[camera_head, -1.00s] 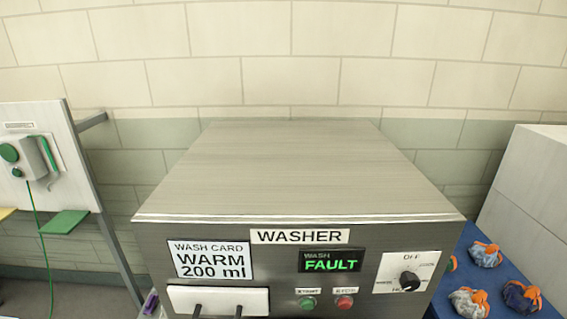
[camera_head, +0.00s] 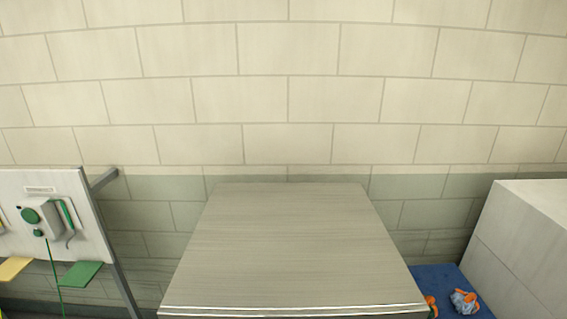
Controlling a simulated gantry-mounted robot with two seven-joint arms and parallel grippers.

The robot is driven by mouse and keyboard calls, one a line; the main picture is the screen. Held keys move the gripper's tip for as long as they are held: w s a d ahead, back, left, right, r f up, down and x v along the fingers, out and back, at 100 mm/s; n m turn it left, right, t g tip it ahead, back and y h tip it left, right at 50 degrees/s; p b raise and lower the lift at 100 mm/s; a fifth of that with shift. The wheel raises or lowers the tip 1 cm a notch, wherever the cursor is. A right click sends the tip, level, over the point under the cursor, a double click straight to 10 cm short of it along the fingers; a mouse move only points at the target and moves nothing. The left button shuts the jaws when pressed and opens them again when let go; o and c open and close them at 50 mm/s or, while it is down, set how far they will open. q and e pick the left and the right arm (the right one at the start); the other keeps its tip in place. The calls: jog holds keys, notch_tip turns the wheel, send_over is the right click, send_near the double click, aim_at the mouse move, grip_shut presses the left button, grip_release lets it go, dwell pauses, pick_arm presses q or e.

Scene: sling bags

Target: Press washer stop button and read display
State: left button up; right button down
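The washer (camera_head: 290,245) is a brushed metal box in the lower middle of the head view. Only its top and a thin strip of its front edge show. Its front panel, with the display and the stop button, is below the frame, so I cannot read the display now. Neither of my grippers is in view.
On the right, grey-and-orange bundles (camera_head: 464,301) lie on a blue surface (camera_head: 440,276) beside a white block (camera_head: 525,240). A tiled wall (camera_head: 290,90) stands behind.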

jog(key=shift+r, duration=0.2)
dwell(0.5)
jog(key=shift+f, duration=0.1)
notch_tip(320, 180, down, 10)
jog(key=b, duration=0.9)
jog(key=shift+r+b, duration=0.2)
jog(key=shift+b, duration=0.15)
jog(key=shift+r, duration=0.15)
